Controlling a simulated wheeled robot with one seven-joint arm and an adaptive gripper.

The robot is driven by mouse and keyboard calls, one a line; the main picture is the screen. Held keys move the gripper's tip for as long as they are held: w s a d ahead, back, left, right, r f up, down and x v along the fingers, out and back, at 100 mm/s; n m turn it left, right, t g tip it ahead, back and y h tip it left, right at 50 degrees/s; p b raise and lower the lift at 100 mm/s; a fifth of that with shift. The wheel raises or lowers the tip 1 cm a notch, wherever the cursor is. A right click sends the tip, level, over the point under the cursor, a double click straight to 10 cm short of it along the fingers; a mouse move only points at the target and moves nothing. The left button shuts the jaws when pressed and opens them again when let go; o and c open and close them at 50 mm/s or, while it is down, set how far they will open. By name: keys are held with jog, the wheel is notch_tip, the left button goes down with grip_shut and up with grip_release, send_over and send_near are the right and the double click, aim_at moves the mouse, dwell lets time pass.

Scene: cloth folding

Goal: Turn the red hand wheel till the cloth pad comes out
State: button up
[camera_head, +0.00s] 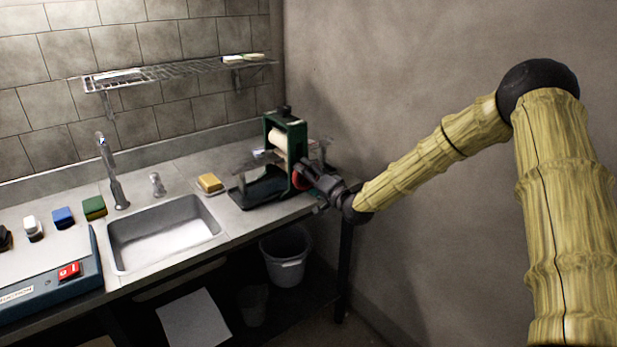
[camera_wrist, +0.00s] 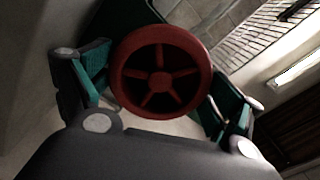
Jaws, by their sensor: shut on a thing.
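The red hand wheel (camera_head: 298,181) is on the right side of a green-framed roller press (camera_head: 300,135) at the right end of the counter. In the wrist view the spoked wheel (camera_wrist: 160,82) faces me, between the two green-padded fingers of my gripper (camera_wrist: 158,95). My gripper (camera_head: 306,178) is shut on the wheel. Pale rollers (camera_head: 278,138) show in the frame of the press. I cannot make out the cloth pad; a dark tray (camera_head: 262,187) lies in front of the press.
A yellow sponge (camera_head: 209,182) lies left of the press, beside the sink (camera_head: 165,235) and tap (camera_head: 112,175). Green, blue and white blocks stand further left, behind a blue machine (camera_head: 60,285). A wire shelf (camera_head: 175,73) hangs above. A bucket (camera_head: 286,262) stands below the counter.

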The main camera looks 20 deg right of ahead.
jog(key=o, duration=0.7)
jog(key=shift+d, duration=0.2)
jog(key=shift+a, duration=0.1)
jog(key=v, duration=1.2)
